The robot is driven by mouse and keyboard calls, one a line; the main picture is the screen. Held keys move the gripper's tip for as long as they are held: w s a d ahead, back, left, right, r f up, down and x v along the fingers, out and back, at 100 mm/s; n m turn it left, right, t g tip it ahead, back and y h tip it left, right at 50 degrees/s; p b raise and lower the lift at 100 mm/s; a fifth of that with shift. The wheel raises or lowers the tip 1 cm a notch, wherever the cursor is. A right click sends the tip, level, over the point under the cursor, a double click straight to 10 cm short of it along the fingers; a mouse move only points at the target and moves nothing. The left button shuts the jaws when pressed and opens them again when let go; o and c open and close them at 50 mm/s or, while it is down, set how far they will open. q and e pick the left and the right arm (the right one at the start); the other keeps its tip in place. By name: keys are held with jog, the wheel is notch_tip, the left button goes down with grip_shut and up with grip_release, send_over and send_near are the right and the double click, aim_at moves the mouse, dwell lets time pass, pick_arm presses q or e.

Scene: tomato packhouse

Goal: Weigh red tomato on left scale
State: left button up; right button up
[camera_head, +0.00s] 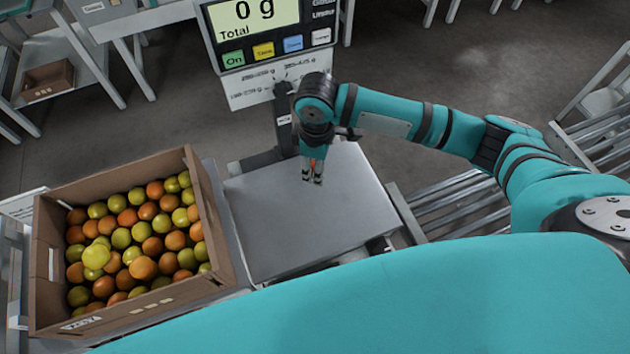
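A scale with a flat grey plate (310,209) stands in the middle, and its display (254,15) reads 0 g. The plate looks bare apart from the gripper over its far edge. A brown crate (130,318) to the left of the scale holds many tomatoes (143,267), orange-red and yellow-green. My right gripper (312,180) points down over the far part of the plate, fingertips close together. A small red-orange patch shows between its fingers; I cannot tell whether it is a held tomato. My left gripper is not in view.
The scale's post and display stand behind the plate, close to my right arm. A roller conveyor (455,204) runs to the right of the scale. White tables (140,17) and a small brown box (48,82) are at the far left. Grey floor lies behind.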

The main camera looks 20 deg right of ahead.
aim_at(311, 202)
jog(key=f+n, duration=0.2)
jog(key=f, duration=0.1)
jog(key=f+n, duration=0.3)
jog(key=f, duration=0.1)
jog(key=w+a+f+n, duration=0.1)
jog(key=f+n, duration=0.1)
jog(key=f, duration=0.2)
jog(key=shift+n+b, duration=0.3)
jog(key=shift+b, duration=0.1)
jog(key=shift+f, duration=0.25)
jog(key=shift+a+f+b, duration=0.1)
jog(key=shift+f+b, duration=0.25)
jog(key=shift+b, duration=0.1)
notch_tip(311, 202, down, 3)
jog(key=b, duration=0.4)
jog(key=shift+f, duration=0.2)
jog(key=shift+r+p, duration=0.35)
jog(key=shift+p, duration=0.1)
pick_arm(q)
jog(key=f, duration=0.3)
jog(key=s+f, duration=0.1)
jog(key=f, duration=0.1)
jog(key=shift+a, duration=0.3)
pick_arm(e)
jog(key=shift+f, duration=0.1)
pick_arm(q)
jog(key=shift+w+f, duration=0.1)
pick_arm(e)
jog(key=shift+f, duration=0.6)
jog(key=o, duration=0.9)
